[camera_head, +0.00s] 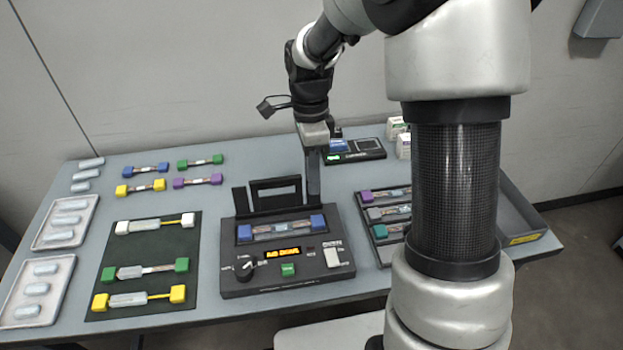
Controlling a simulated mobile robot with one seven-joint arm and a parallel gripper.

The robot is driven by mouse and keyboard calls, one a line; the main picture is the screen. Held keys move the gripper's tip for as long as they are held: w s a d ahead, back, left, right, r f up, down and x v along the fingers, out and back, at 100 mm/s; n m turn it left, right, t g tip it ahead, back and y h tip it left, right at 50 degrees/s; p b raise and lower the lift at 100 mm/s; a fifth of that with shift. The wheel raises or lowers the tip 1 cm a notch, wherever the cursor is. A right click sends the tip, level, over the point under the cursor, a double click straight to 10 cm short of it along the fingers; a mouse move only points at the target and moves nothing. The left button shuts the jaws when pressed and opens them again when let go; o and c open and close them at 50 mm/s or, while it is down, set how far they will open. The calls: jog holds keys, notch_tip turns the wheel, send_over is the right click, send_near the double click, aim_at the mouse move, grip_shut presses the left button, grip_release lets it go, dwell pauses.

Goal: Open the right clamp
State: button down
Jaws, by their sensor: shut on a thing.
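The splicer (288,275) is a dark box on the table with a knob, an orange display, a green button and a light switch. A fibre piece with blue ends (282,229) lies across its top. The left clamp (239,200) is a dark plate standing upright at the left. The right clamp (314,178) is a similar upright dark plate at the right, under my gripper. My gripper (314,146) points down from above and is shut on the top of the right clamp. The fingertips' exact contact is hard to see.
The raised dark lid frame (274,184) stands between the clamps. A dark mat (150,235) with fibre pieces lies left, and a holder (385,250) with more stands right, partly hidden by my arm. A small device (354,150) sits behind.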

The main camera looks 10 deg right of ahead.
jog(key=shift+s+t+b, duration=0.45)
jog(key=shift+t+b, duration=0.35)
jog(key=shift+s+r+t+b, duration=0.25)
jog(key=shift+t+b, duration=0.15)
jog(key=shift+t, duration=0.1)
jog(key=c, duration=1.7)
grip_release()
jog(key=shift+f, duration=0.1)
jog(key=shift+c, duration=0.2)
notch_tip(320, 180, up, 17)
jog(key=s+p, duration=0.1)
jog(key=p, duration=0.3)
jog(key=shift+s+r+p, duration=0.2)
jog(key=shift+s+p, duration=0.1)
